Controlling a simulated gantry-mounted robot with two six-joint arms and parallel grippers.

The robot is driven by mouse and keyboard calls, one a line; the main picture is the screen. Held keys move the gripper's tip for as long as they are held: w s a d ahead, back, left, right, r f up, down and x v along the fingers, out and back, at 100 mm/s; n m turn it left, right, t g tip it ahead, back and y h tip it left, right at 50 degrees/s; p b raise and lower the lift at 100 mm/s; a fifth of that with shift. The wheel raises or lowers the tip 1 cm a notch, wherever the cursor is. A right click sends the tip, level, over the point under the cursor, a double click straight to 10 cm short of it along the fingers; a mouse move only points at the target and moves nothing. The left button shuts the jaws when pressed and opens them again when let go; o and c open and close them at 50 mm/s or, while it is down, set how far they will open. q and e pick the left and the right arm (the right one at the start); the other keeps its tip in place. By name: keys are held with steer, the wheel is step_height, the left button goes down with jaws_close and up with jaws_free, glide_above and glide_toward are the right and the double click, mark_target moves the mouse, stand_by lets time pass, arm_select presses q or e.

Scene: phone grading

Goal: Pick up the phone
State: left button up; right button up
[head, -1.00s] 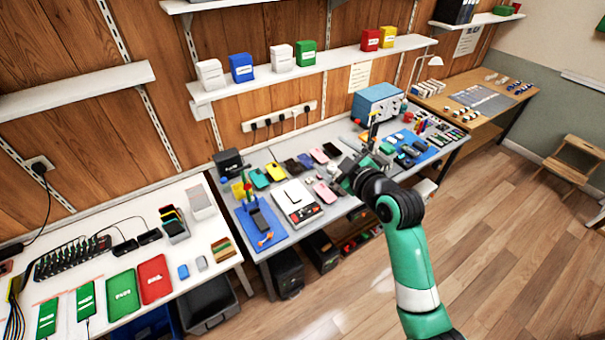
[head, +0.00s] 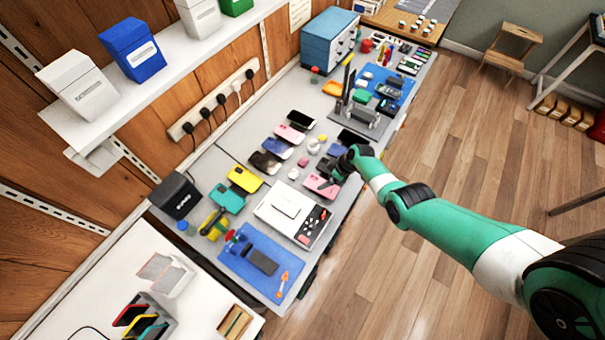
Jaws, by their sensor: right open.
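Several phones lie on the grey workbench. They include a pink phone (head: 319,187), a yellow phone (head: 245,179), a teal phone (head: 227,198), a dark phone (head: 265,161), a blue phone (head: 278,147), a pink-edged black phone (head: 290,133) and a black phone (head: 353,138). Another dark phone (head: 261,261) lies on the near blue mat (head: 240,264). My right gripper (head: 338,177) is open, low over the bench beside the pink phone's right end. Its fingers are small and partly hidden by the wrist; I cannot tell whether they touch the phone. My left gripper is out of view.
A grey stand (head: 368,120) rises just behind my right wrist. A blue instrument box (head: 327,42) is at the back, near another blue mat (head: 389,80). A shelf (head: 90,118) overhangs at left.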

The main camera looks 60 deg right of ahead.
step_height(320, 180, down, 2)
steer(key=s+d, duration=0.2)
steer(key=m+b, duration=0.1)
steer(key=b, duration=0.8)
glide_above(330, 190)
steer(key=f, duration=0.7)
steer(key=shift+s, duration=0.25)
steer(key=shift+w, duration=0.1)
arm_select(q)
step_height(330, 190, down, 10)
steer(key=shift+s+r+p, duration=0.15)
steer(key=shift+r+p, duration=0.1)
steer(key=shift+p, duration=0.05)
arm_select(e)
steer(key=shift+r, duration=0.15)
steer(key=b+x, duration=0.2)
steer(key=b, duration=0.1)
steer(key=w+b+x, duration=0.1)
steer(key=b+x, duration=0.2)
steer(key=shift+b, duration=0.35)
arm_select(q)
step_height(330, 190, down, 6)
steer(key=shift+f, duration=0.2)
arm_select(e)
steer(key=shift+r, duration=0.15)
steer(key=c, duration=1.2)
